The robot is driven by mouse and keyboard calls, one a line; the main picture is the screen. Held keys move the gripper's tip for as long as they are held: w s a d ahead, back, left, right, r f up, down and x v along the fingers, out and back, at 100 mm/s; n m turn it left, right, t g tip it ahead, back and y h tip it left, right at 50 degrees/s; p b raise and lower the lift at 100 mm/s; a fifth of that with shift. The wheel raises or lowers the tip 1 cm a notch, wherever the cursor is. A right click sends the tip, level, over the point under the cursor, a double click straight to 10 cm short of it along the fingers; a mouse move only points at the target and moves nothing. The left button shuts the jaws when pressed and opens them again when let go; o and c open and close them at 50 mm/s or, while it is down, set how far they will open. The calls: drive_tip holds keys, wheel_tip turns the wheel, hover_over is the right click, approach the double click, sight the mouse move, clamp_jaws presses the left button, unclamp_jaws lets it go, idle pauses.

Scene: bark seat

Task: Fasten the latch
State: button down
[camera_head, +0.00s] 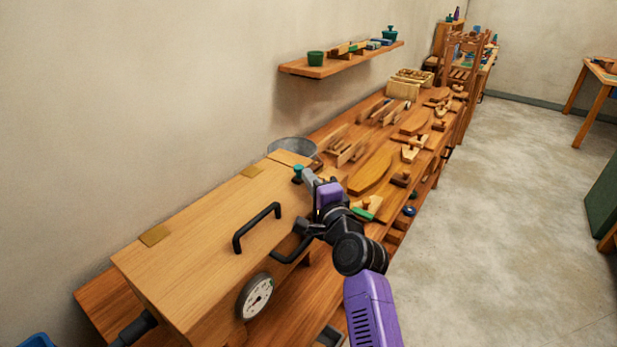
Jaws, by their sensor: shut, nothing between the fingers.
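A long wooden box (195,235) stands at the lower left, its lid lying flat and looking closed. The lid has a black bar handle (257,228) on top and brass hinge plates (155,236) along the wall side. A black curved piece (291,254) shows at the box's front edge beside my arm; I cannot tell if it is the latch. My gripper (309,178) is shut and empty, over the far right end of the box, close to a teal knob (298,172). My wrist hides part of the front edge there, so any contact is unclear.
A round gauge (256,296) sits on the box's front. A grey metal tub (291,148) stands behind its far end. The long workbench (340,116) beyond holds wooden planes and boards. A wall shelf (330,66) hangs above. The floor (490,200) at right is open.

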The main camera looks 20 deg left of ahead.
drive_tip(key=v, duration=0.7)
idle(0.4)
wheel_tip(320, 180, up, 4)
drive_tip(key=d+n+t, duration=0.2)
drive_tip(key=s+d+f+n+t+h, duration=0.1)
drive_tip(key=s+d+f+n+h, duration=0.15)
drive_tip(key=s+d+f, duration=0.45)
drive_tip(key=s+d+f+n+t+h, duration=0.15)
drive_tip(key=s+d+n, duration=0.25)
drive_tip(key=s+d, duration=0.6)
drive_tip(key=s+d+f+g+h, duration=0.1)
drive_tip(key=s+d, duration=0.3)
drive_tip(key=s, duration=0.7)
drive_tip(key=s+d+f+n+g+h, duration=0.1)
drive_tip(key=s+d+f+g+h, duration=0.1)
drive_tip(key=s, duration=0.9)
drive_tip(key=s+d+f+n+g+h+b, duration=0.1)
drive_tip(key=s+d+f+h, duration=0.2)
drive_tip(key=s+d, duration=0.3)
drive_tip(key=s, duration=0.5)
drive_tip(key=shift+s+d+f, duration=0.2)
drive_tip(key=shift+s+d, duration=0.15)
drive_tip(key=shift+d, duration=0.05)
